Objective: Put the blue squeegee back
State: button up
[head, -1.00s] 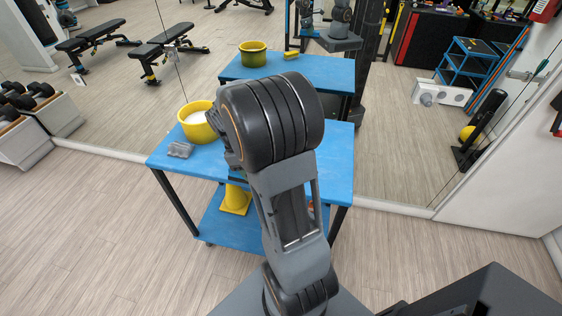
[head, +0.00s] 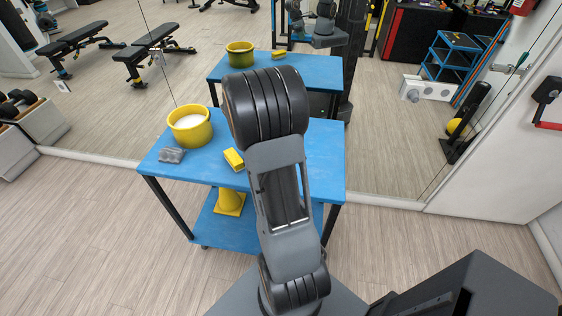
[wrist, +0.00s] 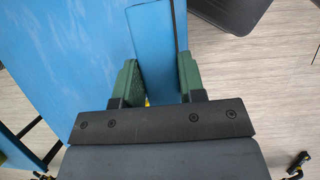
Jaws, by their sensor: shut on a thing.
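In the wrist view the green fingers of my gripper (wrist: 160,84) are closed on a flat blue piece, which I take to be the blue squeegee (wrist: 152,42). In the head view my arm hides the gripper and the squeegee. No place where the squeegee belongs can be made out for certain.
The blue two-level table (head: 310,165) holds a yellow bucket (head: 189,135) with white contents, a yellow block (head: 233,159) and a grey item (head: 171,155). A yellow cone-like object (head: 230,202) stands on its lower shelf. A large mirror (head: 380,150) behind reflects the table. The floor at left is clear.

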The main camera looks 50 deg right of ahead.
jog(key=d+f, duration=0.2)
jog(key=d, duration=0.1)
jog(key=d+f, duration=0.3)
jog(key=shift+s+f+p, duration=0.1)
jog(key=shift+f+p, duration=0.1)
jog(key=shift+p, duration=0.15)
jog(key=f, duration=0.1)
jog(key=d+f+p, duration=0.1)
jog(key=f, duration=0.1)
jog(key=shift+d, duration=0.1)
jog(key=shift+s+f, duration=0.1)
jog(key=shift+f, duration=0.45)
jog(key=o, duration=0.8)
jog(key=shift+o, duration=0.2)
jog(key=shift+f, duration=0.25)
